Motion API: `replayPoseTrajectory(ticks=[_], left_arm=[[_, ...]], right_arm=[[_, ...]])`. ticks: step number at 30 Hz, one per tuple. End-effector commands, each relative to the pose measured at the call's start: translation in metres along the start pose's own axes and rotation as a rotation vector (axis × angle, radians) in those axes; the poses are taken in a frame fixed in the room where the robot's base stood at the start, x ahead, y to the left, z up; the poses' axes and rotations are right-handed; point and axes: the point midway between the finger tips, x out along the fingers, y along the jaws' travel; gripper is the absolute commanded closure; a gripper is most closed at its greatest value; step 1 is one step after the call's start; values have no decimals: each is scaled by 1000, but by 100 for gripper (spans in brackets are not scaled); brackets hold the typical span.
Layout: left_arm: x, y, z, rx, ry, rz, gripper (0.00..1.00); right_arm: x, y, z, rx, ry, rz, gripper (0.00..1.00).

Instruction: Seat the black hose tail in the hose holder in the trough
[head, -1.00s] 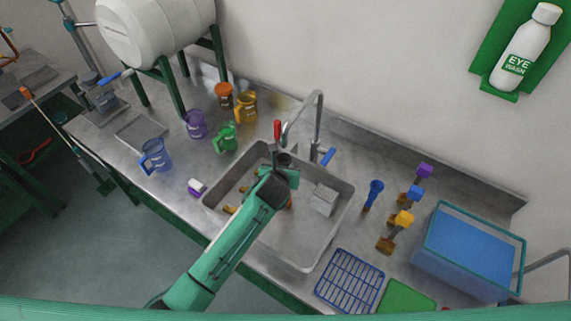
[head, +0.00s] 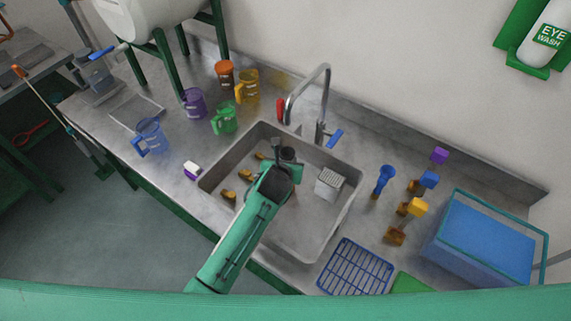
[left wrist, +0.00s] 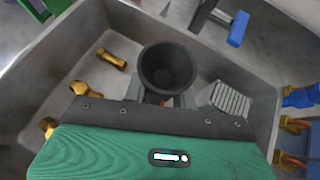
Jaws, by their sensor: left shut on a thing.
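My left gripper (head: 289,168) is over the trough (head: 332,238), reaching in from the front. It is shut on a dark, open-mouthed round piece (left wrist: 168,66), which looks like the black hose tail; it also shows in the head view (head: 288,154). In the left wrist view its mouth faces the camera, between the fingers, and its lower end is hidden. A pale grey ridged block (head: 329,182) stands in the right part of the trough, and also shows in the left wrist view (left wrist: 227,101). I cannot tell whether it is the hose holder. My right gripper is out of view.
Brass fittings (head: 229,196) lie at the trough's left. A tall tap (head: 325,95) stands behind it. Coloured jugs (head: 194,103) stand at the back left. A blue funnel-like piece (head: 385,179), a blue rack (head: 355,268) and a blue tub (head: 484,245) are to the right.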

Motion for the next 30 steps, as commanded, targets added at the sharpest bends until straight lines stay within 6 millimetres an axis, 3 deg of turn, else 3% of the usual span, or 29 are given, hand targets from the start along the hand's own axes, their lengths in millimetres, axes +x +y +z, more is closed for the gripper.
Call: replayPoseTrajectory(ticks=[13, 14, 16, 30], left_arm=[[2, 0, -4, 2, -2, 0, 98], [2, 0, -4, 1, -1, -1, 67], [2, 0, -4, 1, -1, -1, 53], [-6, 0, -2, 1, -1, 0, 51]], right_arm=[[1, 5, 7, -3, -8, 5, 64], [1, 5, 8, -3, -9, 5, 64], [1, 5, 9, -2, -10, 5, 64], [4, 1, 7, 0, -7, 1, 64]])
